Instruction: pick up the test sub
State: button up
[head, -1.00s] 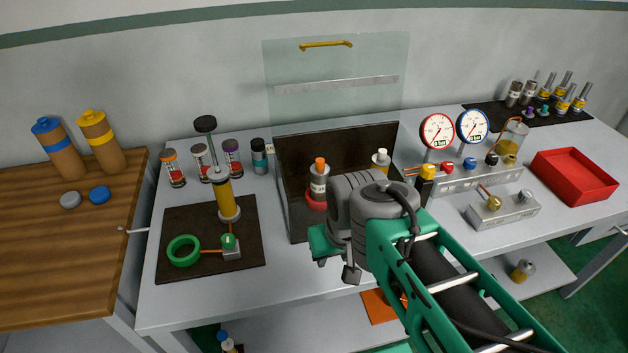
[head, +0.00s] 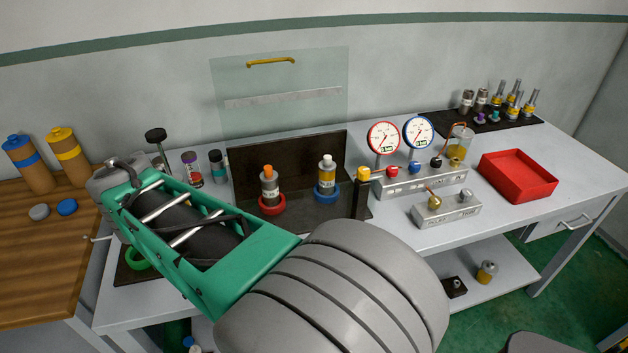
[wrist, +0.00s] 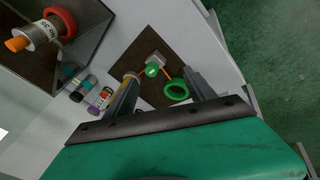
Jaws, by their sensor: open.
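No label marks the test sub, and I cannot tell which part it is. Candidates are an orange-topped grey cylinder (head: 269,187) upright in a red ring (head: 272,205), and a white-topped, yellow-banded cylinder (head: 327,177) in a blue ring (head: 328,194). The orange-topped one also shows in the wrist view (wrist: 35,35), top left. My gripper (wrist: 162,78) is open and empty in the wrist view, well apart from both. Beyond its fingers lie a green ring (wrist: 176,90) and a small green-knobbed block (wrist: 153,68) on a dark mat. My arm hides the gripper in the head view.
A clear shield (head: 285,85) stands behind the dark-backed bay. Two gauges (head: 384,137) on a manifold, a small grey block (head: 446,209) and a red tray (head: 517,175) stand to the right. Several fittings stand on the back-right mat (head: 450,122). A brass-coloured part (head: 487,271) sits on the lower shelf.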

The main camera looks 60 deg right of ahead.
jog(key=shift+o, duration=0.2)
jog(key=w+d+r+n+h, duration=0.1)
jog(key=d+r, duration=0.1)
jog(key=d, duration=0.7)
jog(key=w+d+r+n+g+h+p, duration=0.1)
jog(key=d+r+n+h, duration=0.1)
jog(key=d, duration=0.7)
jog(key=shift+w+g, duration=0.3)
jog(key=shift+w, duration=0.1)
jog(key=n+g+h, duration=0.2)
jog(key=n+g, duration=0.4)
jog(key=g, duration=0.1)
send_near(322, 174)
jog(key=p+x, duration=0.1)
jog(key=x, duration=0.5)
jog(key=shift+f, duration=0.15)
jog(key=x, duration=0.7)
jog(key=shift+w+d+p, duration=0.25)
jog(key=shift+w+p, duration=0.05)
jog(key=shift+p, duration=0.05)
jog(key=shift+c, duration=0.6)
grip_shut()
